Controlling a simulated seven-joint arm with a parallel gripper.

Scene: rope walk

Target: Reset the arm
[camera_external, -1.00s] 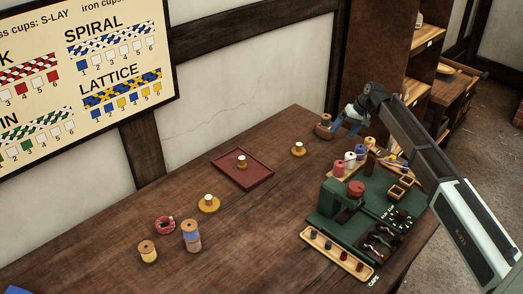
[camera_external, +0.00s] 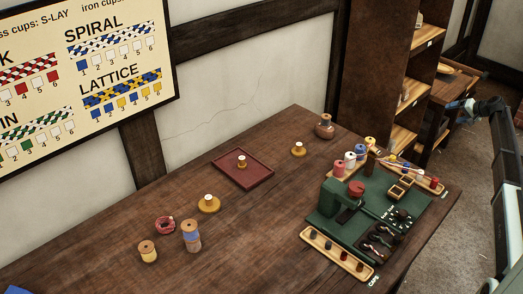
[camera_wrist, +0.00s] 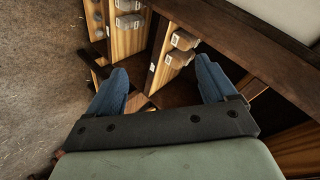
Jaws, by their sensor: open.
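My gripper (camera_external: 462,108) is up at the right in the external view, beyond the table's right edge and clear of everything on it. In the wrist view my gripper (camera_wrist: 160,92) shows two blue fingers spread wide apart with nothing between them. Below and beyond the fingers are the wooden shelves and the floor. My arm stands at the right edge of the external view, partly cut off by the frame.
The wooden table (camera_external: 110,262) holds a red tray (camera_external: 262,176), several spools, a green mat (camera_external: 330,222) with a machine, and a cup strip (camera_external: 336,255). A shelf unit (camera_external: 385,60) stands behind.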

